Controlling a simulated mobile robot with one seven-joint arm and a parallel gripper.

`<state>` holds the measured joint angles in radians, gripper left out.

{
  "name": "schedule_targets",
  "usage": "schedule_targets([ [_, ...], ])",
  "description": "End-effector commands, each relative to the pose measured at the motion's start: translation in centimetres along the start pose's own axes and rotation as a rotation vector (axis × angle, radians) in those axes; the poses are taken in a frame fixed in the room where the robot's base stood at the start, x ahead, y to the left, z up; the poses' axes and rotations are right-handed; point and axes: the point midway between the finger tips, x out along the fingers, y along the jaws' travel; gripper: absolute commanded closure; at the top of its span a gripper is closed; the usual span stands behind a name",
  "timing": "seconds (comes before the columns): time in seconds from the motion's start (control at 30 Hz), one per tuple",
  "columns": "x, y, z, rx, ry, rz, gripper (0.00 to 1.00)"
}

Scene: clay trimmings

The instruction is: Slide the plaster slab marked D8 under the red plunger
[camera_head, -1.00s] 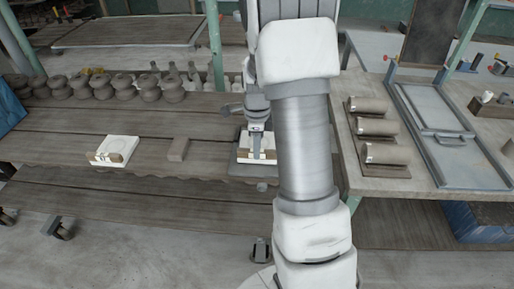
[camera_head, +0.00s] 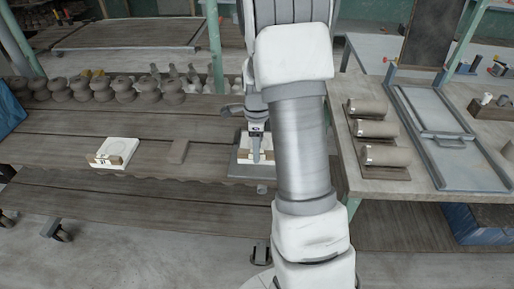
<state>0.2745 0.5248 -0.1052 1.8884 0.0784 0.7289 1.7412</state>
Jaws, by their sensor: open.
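A white plaster slab (camera_head: 247,143) lies on a dark grey plate (camera_head: 237,171) near the bench's front edge, with a brown piece along its front. My gripper (camera_head: 256,158) points down at this slab, its fingers in front of part of it. The gripper is open; whether it touches the slab I cannot tell. A second white slab (camera_head: 118,146) with a round recess and brown front pieces lies further left. Its dark front mark is too small to read. I cannot make out D8 on either slab. No red plunger is clear; my arm hides the area right of the gripper.
Rows of brown clay pots (camera_head: 125,92) stand at the back left. The right table (camera_head: 400,185) holds several brown rolls (camera_head: 378,131) and a grey metal frame (camera_head: 440,125). The bench's front strip is mostly clear.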

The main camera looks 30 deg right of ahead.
Motion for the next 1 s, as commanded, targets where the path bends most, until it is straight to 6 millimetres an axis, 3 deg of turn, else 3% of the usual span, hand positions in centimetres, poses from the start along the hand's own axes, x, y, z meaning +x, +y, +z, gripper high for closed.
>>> schedule_targets([
  [0.13, -0.1, 0.1, 0.0, 0.0, 0.0, 0.002, 0.43],
  [0.27, -1.4, 0.0, 0.0, 0.0, 0.0, -0.002, 0.43],
  [0.8, -13.9, 0.0, 0.1, -0.001, -0.001, -0.003, 0.43],
  [1.0, -16.6, 0.0, 0.0, 0.0, 0.0, -0.002, 0.43],
])
